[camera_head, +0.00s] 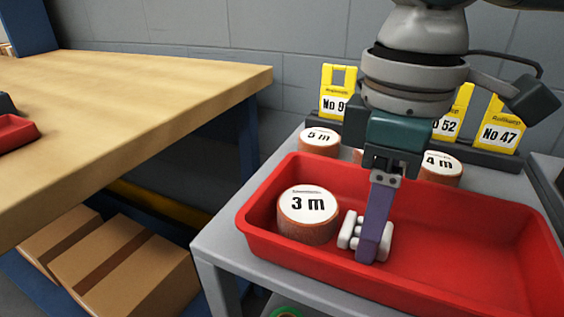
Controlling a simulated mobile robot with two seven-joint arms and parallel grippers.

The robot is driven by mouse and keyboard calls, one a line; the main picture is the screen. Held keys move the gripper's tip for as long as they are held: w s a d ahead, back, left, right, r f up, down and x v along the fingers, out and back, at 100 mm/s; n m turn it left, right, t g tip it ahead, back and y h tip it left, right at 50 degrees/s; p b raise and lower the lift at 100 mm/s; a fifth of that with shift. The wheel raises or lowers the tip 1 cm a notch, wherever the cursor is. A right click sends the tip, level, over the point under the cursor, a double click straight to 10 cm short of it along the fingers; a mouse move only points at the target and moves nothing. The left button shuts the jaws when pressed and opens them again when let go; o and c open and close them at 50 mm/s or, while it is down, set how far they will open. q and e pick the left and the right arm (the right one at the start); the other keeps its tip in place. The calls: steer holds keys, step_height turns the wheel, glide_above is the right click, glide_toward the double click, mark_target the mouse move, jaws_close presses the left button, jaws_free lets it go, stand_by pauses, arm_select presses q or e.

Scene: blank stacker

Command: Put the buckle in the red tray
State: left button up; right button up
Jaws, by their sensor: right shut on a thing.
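The large red tray (455,262) stands on a grey surface at the right. My right gripper (375,240) points down into it and is shut on a small white piece, which I take to be the buckle (350,230). The purple finger in front hides the buckle's middle, so its parts show on both sides of the finger. The buckle is low inside the tray, close to its floor; whether it touches the floor I cannot tell. My left gripper is not in view.
A roll marked 3 m (308,214) sits in the tray, left of the buckle. Other rolls (320,141) and yellow number cards (500,126) stand behind. A wooden table (130,95) is at the left, with cardboard boxes (120,262) below. The tray's right part is empty.

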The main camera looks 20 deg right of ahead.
steer(key=shift+f, duration=0.1)
steer(key=o, duration=1.3)
step_height(320, 180, up, 12)
steer(key=p, duration=0.4)
